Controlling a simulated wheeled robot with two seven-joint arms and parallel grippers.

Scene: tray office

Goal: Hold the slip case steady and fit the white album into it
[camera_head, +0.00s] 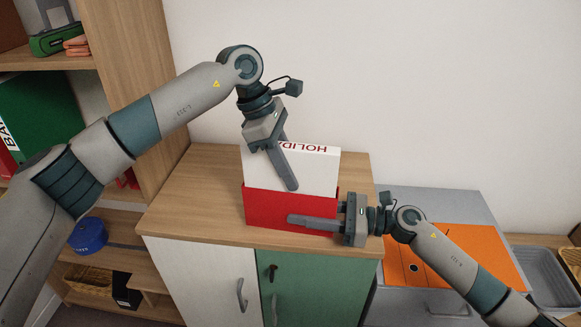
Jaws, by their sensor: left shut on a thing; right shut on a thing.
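The red slip case (265,206) stands upright on the wooden cabinet top. The white album (318,172), with dark red letters reading "HOLID" along its top, is upright with its lower part inside the case and its upper part standing above the rim. My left gripper (291,183) comes down from above and is shut on the album, one finger across its front face. My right gripper (294,218) comes in from the right and is shut on the slip case, one finger across its front face low down. The far fingers are hidden behind the album and case.
The wooden cabinet top (188,213) is clear to the left of the case. An orange folder (470,254) lies on a grey cabinet at the right, beside a grey tray (548,276).

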